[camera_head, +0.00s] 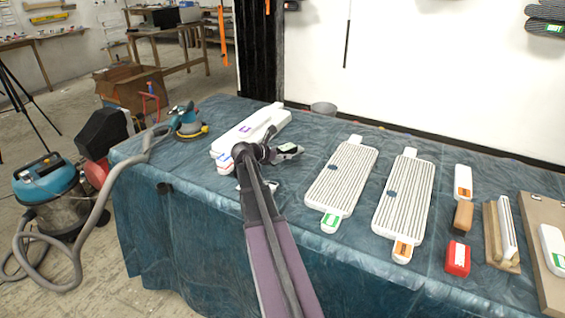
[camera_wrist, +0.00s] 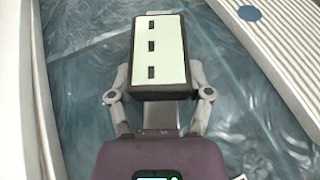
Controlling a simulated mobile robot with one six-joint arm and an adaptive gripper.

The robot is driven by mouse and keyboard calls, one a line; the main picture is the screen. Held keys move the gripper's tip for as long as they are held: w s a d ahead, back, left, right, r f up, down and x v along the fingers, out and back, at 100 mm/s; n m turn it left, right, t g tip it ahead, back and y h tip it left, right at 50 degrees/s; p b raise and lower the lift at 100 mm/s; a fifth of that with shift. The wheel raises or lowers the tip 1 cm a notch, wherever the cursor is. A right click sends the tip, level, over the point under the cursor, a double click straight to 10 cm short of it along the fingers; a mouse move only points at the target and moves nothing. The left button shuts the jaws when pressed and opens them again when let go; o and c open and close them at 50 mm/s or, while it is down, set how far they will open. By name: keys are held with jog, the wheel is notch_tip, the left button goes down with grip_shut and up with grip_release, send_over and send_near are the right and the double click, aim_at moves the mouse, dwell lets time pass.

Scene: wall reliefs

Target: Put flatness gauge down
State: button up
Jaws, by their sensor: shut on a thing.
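My gripper (camera_head: 270,153) is over the left part of the covered table. In the wrist view my gripper (camera_wrist: 160,85) is shut on the flatness gauge (camera_wrist: 159,54), a dark block with a pale green face and several dark slots. The gauge (camera_head: 288,149) looks small and grey in the head view. The cloth-covered table (camera_head: 200,225) lies beneath it. I cannot tell whether the gauge touches the cloth.
A stack of white panels (camera_head: 255,124) lies just left of my gripper. A ribbed white panel (camera_head: 343,178) lies to its right, with another (camera_head: 406,200) beyond. A sander (camera_head: 186,122) sits at the table's left end. Bare cloth lies between stack and ribbed panel.

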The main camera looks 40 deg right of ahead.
aim_at(282, 160)
jog(key=shift+f+b, duration=1.75)
jog(key=shift+b, duration=0.05)
jog(key=shift+f, duration=0.2)
jog(key=o, duration=1.3)
jog(key=shift+r, duration=0.1)
jog(key=shift+c, duration=0.2)
jog(key=shift+r, duration=0.15)
jog(key=shift+a+r, duration=0.15)
jog(key=shift+a, duration=0.1)
jog(key=p+v, duration=0.4)
jog(key=v, duration=0.5)
jog(key=shift+a+r, duration=0.25)
jog(key=shift+a, duration=0.05)
jog(key=shift+p+v, duration=0.3)
jog(key=shift+v, duration=0.55)
